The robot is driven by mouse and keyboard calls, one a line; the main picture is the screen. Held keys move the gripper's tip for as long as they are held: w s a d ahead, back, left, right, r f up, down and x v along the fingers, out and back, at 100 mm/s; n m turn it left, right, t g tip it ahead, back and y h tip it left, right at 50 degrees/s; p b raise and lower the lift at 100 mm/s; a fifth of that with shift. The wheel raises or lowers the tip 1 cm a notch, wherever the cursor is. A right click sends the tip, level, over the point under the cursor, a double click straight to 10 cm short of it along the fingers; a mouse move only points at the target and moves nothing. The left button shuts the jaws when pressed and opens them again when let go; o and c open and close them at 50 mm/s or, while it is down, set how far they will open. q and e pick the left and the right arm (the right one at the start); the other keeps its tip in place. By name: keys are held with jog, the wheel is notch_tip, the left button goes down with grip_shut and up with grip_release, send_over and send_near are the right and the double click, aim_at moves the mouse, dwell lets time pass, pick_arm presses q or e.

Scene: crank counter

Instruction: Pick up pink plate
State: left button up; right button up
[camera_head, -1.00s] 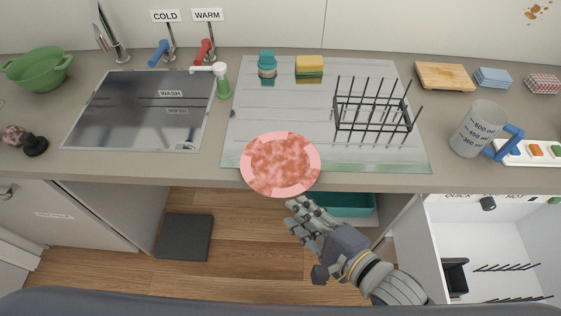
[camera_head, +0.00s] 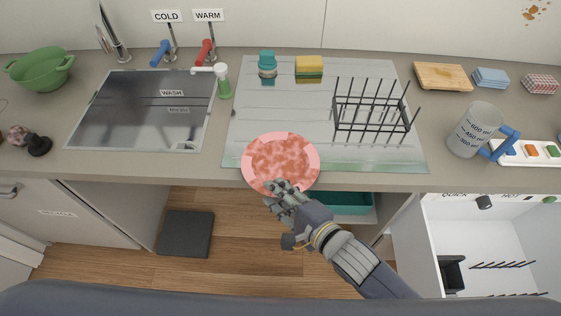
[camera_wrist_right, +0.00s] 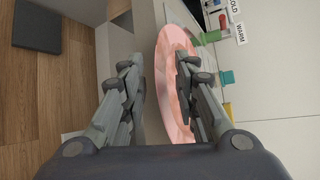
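The pink plate (camera_head: 279,158) lies at the front edge of the counter, its near rim sticking out past the edge. It has a pale pink rim and a mottled red middle. My right gripper (camera_head: 279,190) is at the plate's near rim. In the right wrist view the plate (camera_wrist_right: 174,82) shows edge-on, with the fingers of the right gripper (camera_wrist_right: 158,75) apart and the rim between them. One finger lies over the plate's face, and the other is on the side toward the cabinet, with a gap to the rim. My left gripper is not in view.
A black dish rack (camera_head: 372,118) stands on the metal drainboard (camera_head: 240,120) to the plate's right. The sink (camera_head: 140,115) is to the left. A measuring jug (camera_head: 472,130) stands at the right. An open white dishwasher (camera_head: 480,235) is below right.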

jog(key=shift+c, duration=0.5)
grip_shut()
jog(key=shift+r, duration=0.1)
